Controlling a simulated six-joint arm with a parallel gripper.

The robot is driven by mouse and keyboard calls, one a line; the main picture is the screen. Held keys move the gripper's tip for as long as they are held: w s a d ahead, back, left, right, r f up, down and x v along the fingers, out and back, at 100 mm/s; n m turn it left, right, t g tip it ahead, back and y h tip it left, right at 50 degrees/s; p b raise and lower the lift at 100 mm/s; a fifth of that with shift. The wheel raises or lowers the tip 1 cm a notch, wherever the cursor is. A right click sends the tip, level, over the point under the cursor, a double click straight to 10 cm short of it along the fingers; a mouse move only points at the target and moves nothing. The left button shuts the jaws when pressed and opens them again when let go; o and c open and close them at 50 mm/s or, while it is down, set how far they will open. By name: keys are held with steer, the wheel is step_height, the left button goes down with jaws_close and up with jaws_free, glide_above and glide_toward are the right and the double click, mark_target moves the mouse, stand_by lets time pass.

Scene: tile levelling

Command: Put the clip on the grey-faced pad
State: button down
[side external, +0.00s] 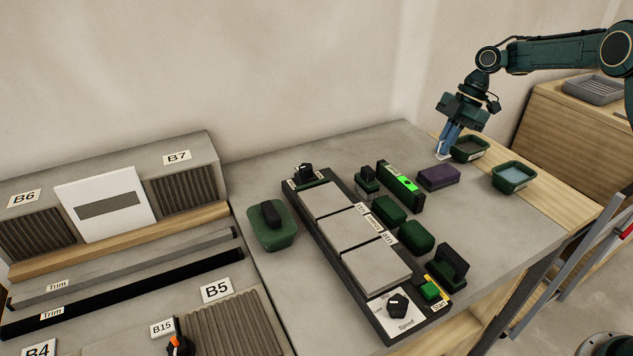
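My gripper (446,149) points down at the far right of the grey table, just left of a small dark tray. Its blue fingers look close together, but their gap is too small to read. A small whitish piece (442,156) shows at the fingertips; I cannot tell whether it is held or lies on the table. No clip can be made out for certain. Which pad is grey-faced is unclear: a purple-grey block (438,177) lies just below the gripper, and green blocks (390,210) (416,237) lie nearer.
Three grey tiles (347,228) lie in a black frame with knobs. A black levelling bar with a green light (400,186) and dark-handled green blocks (447,267) stand around it. Trays (470,149) (514,176) sit at the right edge. A white card (106,206) leans left.

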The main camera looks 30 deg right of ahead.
mark_target(442, 157)
steer(key=shift+f, duration=0.1)
steer(key=shift+f, duration=1.95)
steer(key=shift+f, duration=0.1)
steer(key=c, duration=1.6)
jaws_free()
steer(key=shift+c, duration=0.2)
steer(key=v, duration=0.7)
steer(key=shift+r, duration=0.3)
steer(key=shift+d, duration=0.15)
steer(key=shift+r, duration=0.1)
